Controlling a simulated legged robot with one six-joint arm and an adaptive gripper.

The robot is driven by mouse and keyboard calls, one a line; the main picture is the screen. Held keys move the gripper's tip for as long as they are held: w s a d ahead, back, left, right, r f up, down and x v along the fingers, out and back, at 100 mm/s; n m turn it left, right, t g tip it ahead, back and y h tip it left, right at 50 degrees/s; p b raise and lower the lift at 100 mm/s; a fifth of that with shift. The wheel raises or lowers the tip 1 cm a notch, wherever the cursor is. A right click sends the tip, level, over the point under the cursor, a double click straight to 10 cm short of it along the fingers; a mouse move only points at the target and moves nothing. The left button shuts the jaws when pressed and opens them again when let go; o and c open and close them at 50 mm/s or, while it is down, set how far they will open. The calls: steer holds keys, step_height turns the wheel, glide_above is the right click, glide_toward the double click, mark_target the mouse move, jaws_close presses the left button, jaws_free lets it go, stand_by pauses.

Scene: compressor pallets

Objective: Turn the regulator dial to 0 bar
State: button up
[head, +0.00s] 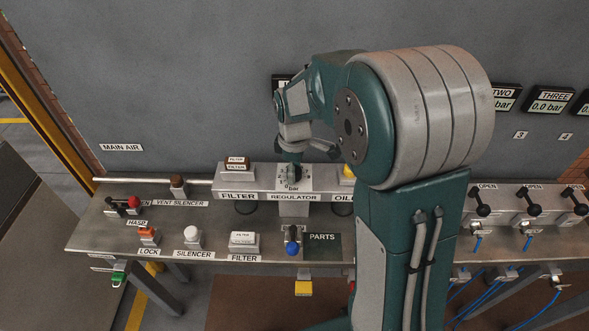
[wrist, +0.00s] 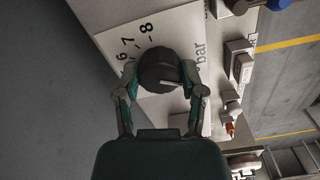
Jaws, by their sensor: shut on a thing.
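The regulator dial (wrist: 157,66) is a dark round knob on a white scale plate (wrist: 178,28) in the wrist view. The numbers 6, 7 and 8 show at the dial's upper left, and "bar" is printed to its right. A light pointer line on the dial points to the right; which number it marks cannot be read. My gripper (wrist: 160,83) is shut on the dial, one finger on each side. In the head view my gripper (head: 291,163) reaches down onto the plate above the REGULATOR label (head: 295,197) and hides most of the dial.
The filter block (head: 237,180) stands left of the regulator, and an oiler with a yellow top (head: 348,172) stands right, partly behind my arm. A blue-ended lever (head: 292,247) and a white filter box (head: 243,241) sit in front. Several black-handled valves (head: 483,207) are at right.

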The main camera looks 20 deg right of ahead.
steer(key=shift+w+r, duration=0.1)
steer(key=shift+w, duration=0.05)
steer(key=o, duration=1.1)
steer(key=shift+a, duration=0.1)
steer(key=shift+o, duration=0.2)
step_height(320, 180, up, 12)
